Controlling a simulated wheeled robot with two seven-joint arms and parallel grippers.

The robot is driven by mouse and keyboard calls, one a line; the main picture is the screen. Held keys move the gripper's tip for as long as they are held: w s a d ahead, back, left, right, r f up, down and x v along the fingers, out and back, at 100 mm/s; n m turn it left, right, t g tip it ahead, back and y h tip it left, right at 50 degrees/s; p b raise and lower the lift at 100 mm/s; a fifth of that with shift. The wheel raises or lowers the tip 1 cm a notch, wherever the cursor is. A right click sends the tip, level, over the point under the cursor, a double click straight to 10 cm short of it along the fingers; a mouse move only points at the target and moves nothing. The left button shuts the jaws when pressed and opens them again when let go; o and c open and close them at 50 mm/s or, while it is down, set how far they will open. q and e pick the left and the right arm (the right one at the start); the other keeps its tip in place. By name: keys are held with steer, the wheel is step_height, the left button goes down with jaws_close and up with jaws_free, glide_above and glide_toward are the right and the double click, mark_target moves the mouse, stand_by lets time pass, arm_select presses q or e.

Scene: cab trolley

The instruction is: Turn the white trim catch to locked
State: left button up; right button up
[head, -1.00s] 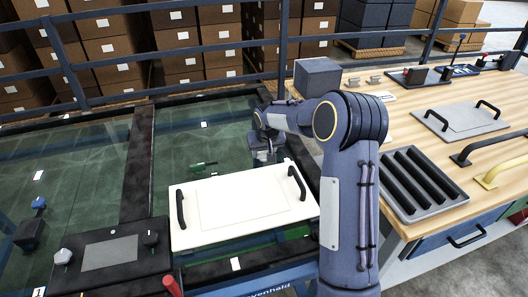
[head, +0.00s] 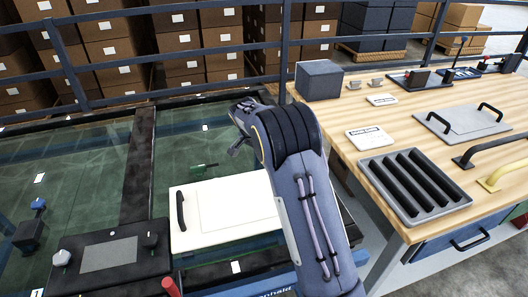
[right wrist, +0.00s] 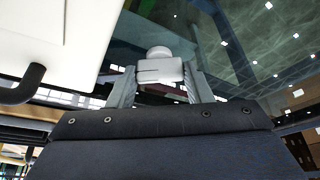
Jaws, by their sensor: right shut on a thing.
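In the right wrist view, the white catch (right wrist: 158,52) shows as a pale rounded knob with a slotted block below it. My right gripper (right wrist: 160,70) is shut on it, with one grey finger on each side. In the head view my right arm reaches across the middle, and its gripper and the catch are largely hidden behind the arm. A white panel (head: 232,208) with a black handle (head: 181,210) lies in front of the arm; its right end is covered. My left gripper is not in view.
A dark control box (head: 110,253) with knobs sits at the front left. The wooden bench (head: 400,122) at the right bears a slotted tray (head: 413,187), handles and a grey box (head: 318,80).

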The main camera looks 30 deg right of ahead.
steer(key=m+p, duration=0.1)
steer(key=m, duration=0.1)
steer(key=m+g, duration=0.1)
steer(key=m, duration=0.1)
steer(key=shift+w+r+g+p, duration=0.1)
steer(key=shift+w+g+p, duration=0.05)
steer(key=shift+g+p, duration=0.2)
steer(key=shift+m+g+p, duration=0.45)
steer(key=shift+m+p, duration=0.2)
steer(key=shift+m, duration=0.75)
steer(key=o, duration=1)
steer(key=v, duration=0.7)
steer(key=shift+w+a+r, duration=0.1)
steer(key=shift+a+r, duration=0.1)
steer(key=shift+r, duration=0.05)
